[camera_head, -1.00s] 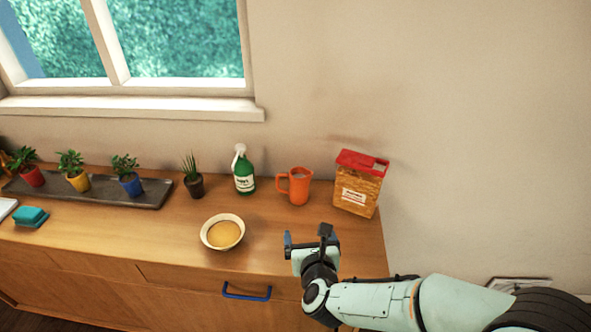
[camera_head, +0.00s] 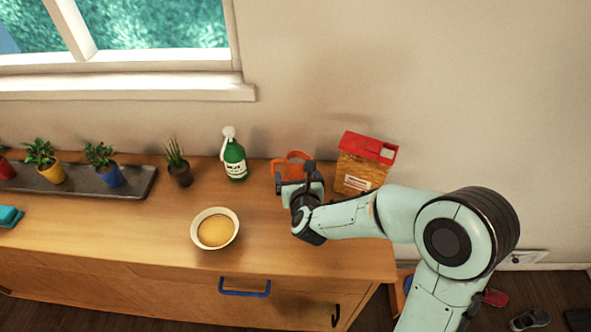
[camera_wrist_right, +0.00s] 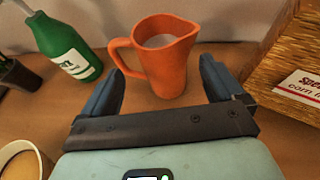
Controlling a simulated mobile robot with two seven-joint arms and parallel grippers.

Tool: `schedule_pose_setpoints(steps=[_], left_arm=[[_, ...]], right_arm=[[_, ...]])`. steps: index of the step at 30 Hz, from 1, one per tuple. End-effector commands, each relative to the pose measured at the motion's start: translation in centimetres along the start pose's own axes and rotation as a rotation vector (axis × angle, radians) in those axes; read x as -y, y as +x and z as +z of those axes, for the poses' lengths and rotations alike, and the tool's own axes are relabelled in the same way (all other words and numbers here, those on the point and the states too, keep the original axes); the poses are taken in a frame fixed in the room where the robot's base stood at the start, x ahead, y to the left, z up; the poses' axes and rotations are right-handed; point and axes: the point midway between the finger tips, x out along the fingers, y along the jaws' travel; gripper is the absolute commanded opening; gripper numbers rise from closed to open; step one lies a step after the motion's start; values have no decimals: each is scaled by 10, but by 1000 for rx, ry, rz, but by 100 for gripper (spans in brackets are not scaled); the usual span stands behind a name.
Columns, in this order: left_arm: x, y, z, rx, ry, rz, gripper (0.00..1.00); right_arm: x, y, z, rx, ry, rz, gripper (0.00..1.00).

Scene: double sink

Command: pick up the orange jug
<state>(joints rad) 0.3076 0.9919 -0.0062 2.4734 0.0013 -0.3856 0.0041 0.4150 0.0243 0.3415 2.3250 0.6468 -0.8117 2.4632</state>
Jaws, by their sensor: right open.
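The orange jug (camera_head: 290,160) stands upright on the wooden counter near the wall. In the head view my right gripper (camera_head: 298,182) hides most of it. In the right wrist view the whole jug (camera_wrist_right: 167,62) shows, with its handle to the left and its spout to the right. My right gripper (camera_wrist_right: 163,90) is open and empty there, its two blue-grey fingers apart on the near side of the jug. The left finger is close to the lower part of the handle; I cannot tell whether they touch. My left gripper is not in view.
A green spray bottle (camera_head: 235,160) stands left of the jug, and a red-topped cereal box (camera_head: 362,165) stands close on its right. A bowl (camera_head: 215,229) sits nearer the front. Potted plants stand farther left. The counter's front middle is clear.

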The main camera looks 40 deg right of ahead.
Motion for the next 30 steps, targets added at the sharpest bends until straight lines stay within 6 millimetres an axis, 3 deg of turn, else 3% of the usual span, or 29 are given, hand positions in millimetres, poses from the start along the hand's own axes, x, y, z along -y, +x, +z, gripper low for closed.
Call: schedule_pose_setpoints(steps=[5,15,23,26,30], left_arm=[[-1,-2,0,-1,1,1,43],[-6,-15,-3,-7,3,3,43],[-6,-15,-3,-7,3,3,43],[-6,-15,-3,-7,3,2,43],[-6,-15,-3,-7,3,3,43]], right_arm=[[1,12,-1,-1,-1,-1,94],[4,55,-4,0,1,0,94],[4,58,-5,1,0,0,94],[4,58,-5,1,0,0,68],[4,58,-5,0,0,0,23]])
